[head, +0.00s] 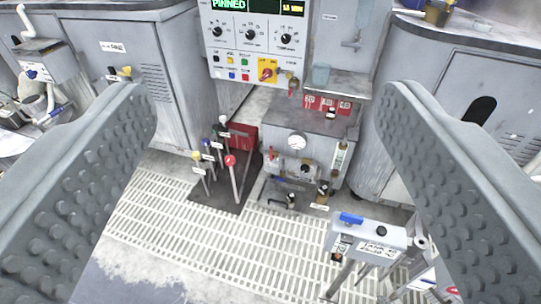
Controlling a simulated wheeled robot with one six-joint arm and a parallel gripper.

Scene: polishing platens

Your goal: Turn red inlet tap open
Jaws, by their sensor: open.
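A small red handle (274,164), which may be the red inlet tap, shows at the left front of a grey unit (318,126) with a round gauge. It is too small to tell how it is turned. My gripper (270,97) is open and empty, its two studded grey fingers wide apart at the left and right of the picture. The unit stands beyond and between the fingers, and neither finger touches it.
A control panel (252,42) with dials and a red-and-yellow switch (267,71) is above. Levers with coloured knobs (231,160) stand left of the unit. A grey stand with a blue handle (351,218) is at lower right. Grated floor (240,250) lies in front.

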